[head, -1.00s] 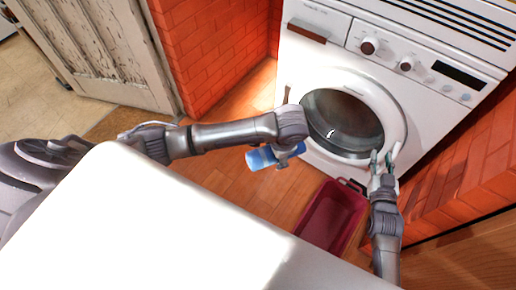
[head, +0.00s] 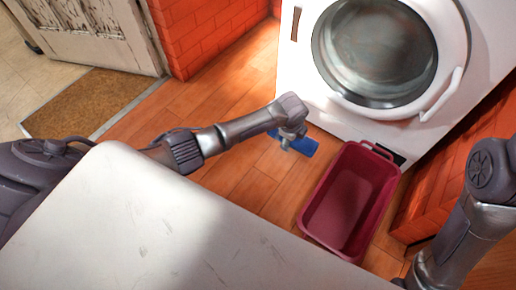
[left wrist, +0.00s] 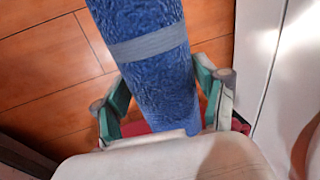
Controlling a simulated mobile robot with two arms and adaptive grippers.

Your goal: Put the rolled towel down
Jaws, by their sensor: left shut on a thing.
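The rolled towel is blue with a paler band (left wrist: 150,45) and runs lengthwise through the left wrist view. In the head view it shows small and partly hidden (head: 307,146), below the washer front and just left of the basket. My left gripper (left wrist: 165,98) is shut around the towel, one finger on each side; it also shows in the head view (head: 290,138). Wood floor shows behind the towel, and I cannot tell how high above it the towel is. My right gripper is out of view; only its arm shows at the lower right.
An empty dark red basket (head: 313,212) stands on the wood floor (head: 235,175) before the white washer (head: 300,75), whose round door looks shut. A white tabletop (head: 150,235) fills the lower left. Clear floor lies left of the basket, towards the brown mat (head: 90,103).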

